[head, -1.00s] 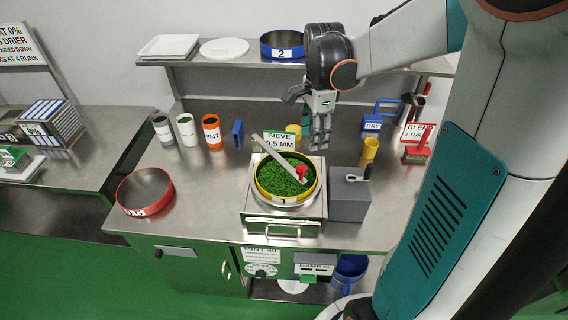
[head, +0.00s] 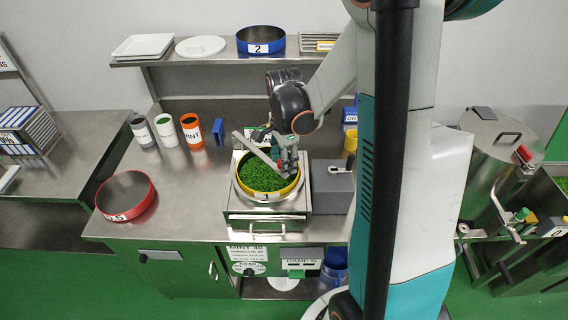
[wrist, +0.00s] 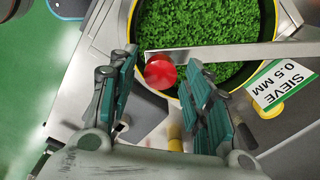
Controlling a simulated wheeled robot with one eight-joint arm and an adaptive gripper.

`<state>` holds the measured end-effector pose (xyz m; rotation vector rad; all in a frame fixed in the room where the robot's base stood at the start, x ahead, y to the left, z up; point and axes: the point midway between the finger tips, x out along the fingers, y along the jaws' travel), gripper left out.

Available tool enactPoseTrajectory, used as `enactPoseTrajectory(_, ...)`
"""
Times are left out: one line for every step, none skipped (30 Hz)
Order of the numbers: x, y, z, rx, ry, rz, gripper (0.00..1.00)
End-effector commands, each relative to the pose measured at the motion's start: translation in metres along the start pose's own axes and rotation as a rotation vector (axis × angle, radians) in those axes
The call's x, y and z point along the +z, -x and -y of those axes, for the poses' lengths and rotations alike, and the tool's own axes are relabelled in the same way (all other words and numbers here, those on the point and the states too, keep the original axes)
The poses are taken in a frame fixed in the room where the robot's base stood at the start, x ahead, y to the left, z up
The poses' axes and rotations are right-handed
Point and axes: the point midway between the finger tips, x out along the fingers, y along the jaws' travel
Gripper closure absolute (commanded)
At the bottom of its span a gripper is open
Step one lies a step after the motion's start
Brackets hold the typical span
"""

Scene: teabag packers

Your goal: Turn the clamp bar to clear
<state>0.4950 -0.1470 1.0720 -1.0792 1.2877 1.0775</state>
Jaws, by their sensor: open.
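The clamp bar (head: 258,149) is a flat grey metal strip lying slantwise across the yellow-rimmed sieve (head: 265,195), which is full of green leaf. In the wrist view the bar (wrist: 225,52) crosses the sieve and ends at a round red knob (wrist: 160,72). My gripper (head: 287,160) is over the right side of the sieve, at the knob end of the bar. In the wrist view my gripper (wrist: 160,85) is open, with one finger on each side of the knob. I cannot tell whether either finger touches it. In the head view the gripper hides the knob.
A grey box (head: 333,185) with a lever stands right of the sieve. A red-rimmed sieve (head: 126,196) lies at the left. Several canisters (head: 166,131) and a blue block (head: 218,132) stand behind. A shelf (head: 200,58) runs along the back.

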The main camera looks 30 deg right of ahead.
Motion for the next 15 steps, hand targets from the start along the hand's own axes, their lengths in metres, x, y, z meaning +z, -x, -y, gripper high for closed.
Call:
enactPoseTrajectory(0.0000,-0.0046,0.0001,0.000,0.000,0.000,0.55)
enactPoseTrajectory(0.0000,-0.0062,-0.0002,0.000,0.000,0.000,0.55)
enactPoseTrajectory(0.0000,-0.0078,-0.0003,0.000,0.000,0.000,0.55)
enactPoseTrajectory(0.0000,-0.0086,-0.0004,0.000,0.000,0.000,0.55)
enactPoseTrajectory(0.0000,-0.0091,-0.0004,0.000,0.000,0.000,0.55)
enactPoseTrajectory(0.0000,-0.0095,-0.0004,0.000,0.000,0.000,0.55)
enactPoseTrajectory(0.0000,-0.0097,-0.0003,0.000,0.000,0.000,0.55)
enactPoseTrajectory(0.0000,-0.0097,-0.0003,0.000,0.000,0.000,0.55)
enactPoseTrajectory(0.0000,-0.0096,-0.0003,0.000,0.000,0.000,0.55)
enactPoseTrajectory(0.0000,-0.0095,-0.0003,0.000,0.000,0.000,0.55)
enactPoseTrajectory(0.0000,-0.0095,-0.0003,0.000,0.000,0.000,0.55)
enactPoseTrajectory(0.0000,-0.0094,-0.0003,0.000,0.000,0.000,0.55)
enactPoseTrajectory(0.0000,-0.0094,-0.0003,0.000,0.000,0.000,0.57)
enactPoseTrajectory(0.0000,-0.0094,-0.0003,0.000,0.000,0.000,0.64)
enactPoseTrajectory(0.0000,-0.0094,-0.0003,0.000,0.000,0.000,0.73)
